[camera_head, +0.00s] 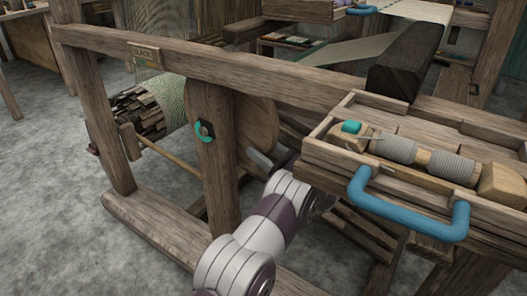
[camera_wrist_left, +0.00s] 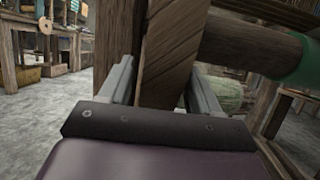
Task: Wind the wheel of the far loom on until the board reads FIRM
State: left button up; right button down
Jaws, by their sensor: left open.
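A round wooden wheel (camera_head: 258,122) shows behind an upright post (camera_head: 215,150) of the loom frame, partly hidden by it. A roll of pale green woven cloth (camera_head: 172,103) lies left of the post. My left gripper (camera_head: 262,158) is beside the wheel's lower edge, partly hidden by my arm. In the left wrist view, my left gripper (camera_wrist_left: 162,85) is open, with a wooden piece (camera_wrist_left: 172,50) showing between or just beyond its fingers. I cannot tell whether they touch it. My right gripper is out of view.
A wooden tray (camera_head: 325,155) with a blue handle (camera_head: 405,208) and wound spools (camera_head: 425,160) juts out right of my left arm. A teal ring (camera_head: 204,130) is on the post. A low floor rail (camera_head: 155,222) runs below. Grey floor lies open at left.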

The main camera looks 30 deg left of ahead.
aim_at(274, 142)
pick_arm(q)
grip_shut()
jog(key=r+h, duration=0.1)
jog(key=d+r+h, duration=0.1)
jog(key=r+h+b, duration=0.1)
jog(key=r, duration=0.1)
jog(key=shift+s+d+h, duration=0.1)
jog(key=shift+d+h, duration=0.15)
jog(key=shift+h, duration=0.05)
grip_release()
